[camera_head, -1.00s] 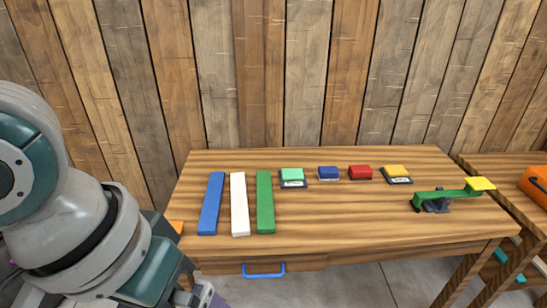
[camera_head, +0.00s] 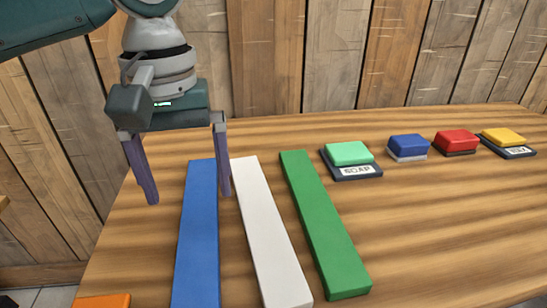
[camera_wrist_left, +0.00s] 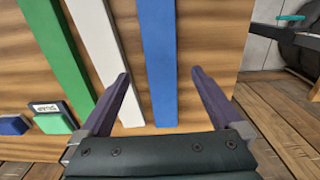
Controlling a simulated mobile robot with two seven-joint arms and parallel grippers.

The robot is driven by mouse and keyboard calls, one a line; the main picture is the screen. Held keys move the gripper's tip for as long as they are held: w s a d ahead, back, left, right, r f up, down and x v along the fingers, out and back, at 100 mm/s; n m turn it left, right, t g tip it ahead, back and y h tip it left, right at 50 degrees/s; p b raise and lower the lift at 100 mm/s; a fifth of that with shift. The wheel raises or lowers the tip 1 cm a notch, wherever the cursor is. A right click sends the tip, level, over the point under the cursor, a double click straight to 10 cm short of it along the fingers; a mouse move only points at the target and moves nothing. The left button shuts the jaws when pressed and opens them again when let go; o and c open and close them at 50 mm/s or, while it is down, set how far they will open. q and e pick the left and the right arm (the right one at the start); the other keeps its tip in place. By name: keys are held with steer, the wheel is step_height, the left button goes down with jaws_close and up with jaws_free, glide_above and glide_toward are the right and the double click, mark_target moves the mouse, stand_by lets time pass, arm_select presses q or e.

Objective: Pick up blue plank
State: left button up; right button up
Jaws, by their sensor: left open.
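The blue plank (camera_head: 198,235) lies flat on the wooden table, leftmost of three planks, with its near end cut off by the head view's lower edge. My left gripper (camera_head: 190,196) is open and empty, pointing down over the far part of the blue plank. In the left wrist view the blue plank (camera_wrist_left: 158,60) runs between the two spread fingers (camera_wrist_left: 160,75), apart from both. One finger is close to the gap between the blue plank and the white plank (camera_head: 268,230). My right gripper is not in view.
A green plank (camera_head: 325,225) lies right of the white one. A green soap block (camera_head: 348,153), a blue block (camera_head: 408,145), a red block (camera_head: 456,141) and a yellow block (camera_head: 503,137) stand along the back. An orange object (camera_head: 103,301) is at the lower left. The table's right front is bare.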

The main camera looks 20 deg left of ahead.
mark_target(198, 229)
arm_select(q)
steer(key=f, duration=0.2)
steer(key=shift+s+d+f, duration=0.2)
steer(key=shift+s+f, duration=0.05)
steer(key=shift+f, duration=0.05)
steer(key=f, duration=0.1)
steer(key=f+b, duration=0.1)
steer(key=f, duration=0.1)
steer(key=f+b, duration=0.1)
steer(key=f, duration=0.1)
steer(key=shift+w+a+f, duration=0.15)
steer(key=shift+a+f, duration=0.05)
steer(key=shift+a, duration=0.05)
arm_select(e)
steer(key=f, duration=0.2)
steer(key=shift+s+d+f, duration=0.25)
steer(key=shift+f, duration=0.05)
arm_select(q)
steer(key=c, duration=0.4)
jaws_close()
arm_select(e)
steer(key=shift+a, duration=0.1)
arm_select(q)
steer(key=shift+r, duration=0.15)
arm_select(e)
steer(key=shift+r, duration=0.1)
